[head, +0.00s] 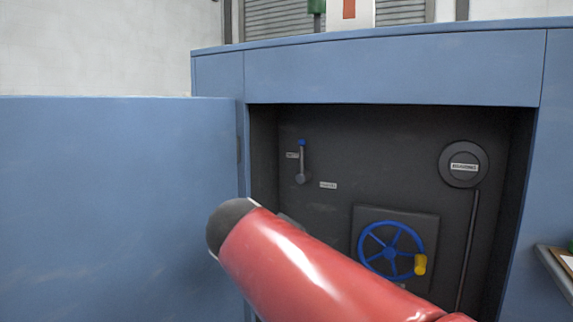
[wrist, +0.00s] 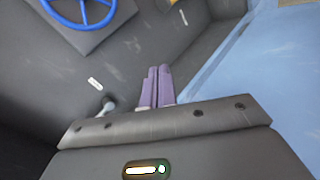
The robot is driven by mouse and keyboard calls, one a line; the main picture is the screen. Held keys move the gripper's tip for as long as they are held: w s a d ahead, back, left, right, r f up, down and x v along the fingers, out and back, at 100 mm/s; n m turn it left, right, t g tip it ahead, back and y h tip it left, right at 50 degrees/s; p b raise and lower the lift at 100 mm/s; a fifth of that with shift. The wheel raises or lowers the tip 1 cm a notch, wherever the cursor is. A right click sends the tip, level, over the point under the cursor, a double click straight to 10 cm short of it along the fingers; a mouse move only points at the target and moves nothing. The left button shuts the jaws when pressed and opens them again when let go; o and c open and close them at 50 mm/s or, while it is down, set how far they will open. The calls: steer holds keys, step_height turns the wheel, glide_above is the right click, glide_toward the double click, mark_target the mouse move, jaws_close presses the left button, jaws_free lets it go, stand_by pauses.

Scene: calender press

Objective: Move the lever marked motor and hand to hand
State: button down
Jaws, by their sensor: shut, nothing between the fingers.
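The lever (head: 302,162) is on the dark back panel of the open recess, left of centre. It has a grey arm with a blue knob and stands nearly upright above its round pivot. A small label (head: 291,155) sits left of it and another label (head: 328,185) sits lower right; their words are too small to read. In the wrist view, the lever's pivot end (wrist: 108,103) shows left of my gripper (wrist: 158,70), and my gripper's body hides the rest. The purple fingers are together and empty, apart from the lever. My arm hides the gripper in the head view.
A blue handwheel (head: 390,250) with a yellow handle is low in the recess. A round dial (head: 463,165) with a rod below is at right. The open blue door (head: 110,200) stands at left. The recess's side walls limit sideways room.

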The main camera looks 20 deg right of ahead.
mark_target(303, 161)
steer(key=w+d+r+n+t+h+b, duration=0.1)
steer(key=w+r+h, duration=0.6)
steer(key=w+r, duration=0.8)
steer(key=shift+d+n+t+b, duration=0.2)
steer(key=shift+n+t+b, duration=0.4)
steer(key=shift+t, duration=0.5)
steer(key=shift+w, duration=0.1)
steer(key=p+x, duration=0.2)
steer(key=x, duration=0.8)
steer(key=shift+r, duration=0.15)
